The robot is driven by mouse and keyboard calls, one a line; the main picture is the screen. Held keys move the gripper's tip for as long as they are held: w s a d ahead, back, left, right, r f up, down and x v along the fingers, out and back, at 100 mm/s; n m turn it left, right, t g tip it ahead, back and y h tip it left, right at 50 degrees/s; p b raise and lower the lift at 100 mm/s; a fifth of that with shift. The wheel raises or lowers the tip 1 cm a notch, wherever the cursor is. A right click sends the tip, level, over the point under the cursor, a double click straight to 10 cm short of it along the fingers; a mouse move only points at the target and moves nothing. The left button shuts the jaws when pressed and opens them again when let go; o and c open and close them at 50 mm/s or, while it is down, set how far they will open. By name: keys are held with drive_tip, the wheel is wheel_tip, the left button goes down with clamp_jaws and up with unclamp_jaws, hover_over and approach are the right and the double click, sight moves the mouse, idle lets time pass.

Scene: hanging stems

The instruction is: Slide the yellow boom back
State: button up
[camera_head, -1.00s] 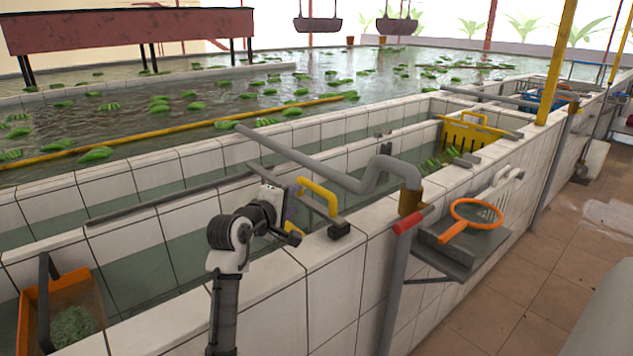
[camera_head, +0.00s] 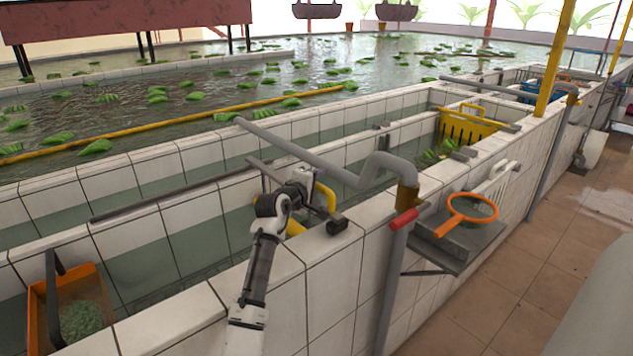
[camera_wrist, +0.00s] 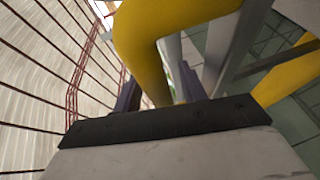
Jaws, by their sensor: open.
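A bent yellow tube (camera_head: 326,197) stands at the near channel, over a grey bar (camera_head: 266,172) that crosses it and ends in a dark block (camera_head: 337,224) on the tiled wall. My gripper (camera_head: 311,186) is at this tube and hides part of it. In the wrist view the tube (camera_wrist: 165,50) rises large between the open dark fingers (camera_wrist: 160,92); I cannot tell whether they touch it. A second yellow length (camera_wrist: 290,72) shows at right. A long straight yellow pole (camera_head: 170,122) also floats on the large pool; I cannot tell which piece is the boom.
A grey pipe (camera_head: 300,154) runs close behind my gripper, bending down at a post with a red handle (camera_head: 404,219). An orange-rimmed net (camera_head: 472,208) lies on a shelf at right. An orange bin (camera_head: 38,300) sits at lower left. A yellow crate (camera_head: 466,128) stands farther back.

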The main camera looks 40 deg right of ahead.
clamp_jaws()
idle(0.3)
drive_tip(key=d, duration=0.4)
drive_tip(key=shift+r, duration=0.15)
drive_tip(key=shift+c, duration=2.1)
unclamp_jaws()
drive_tip(key=shift+d, duration=0.1)
drive_tip(key=o, duration=0.4)
drive_tip(key=shift+d, duration=0.2)
drive_tip(key=shift+a, duration=0.1)
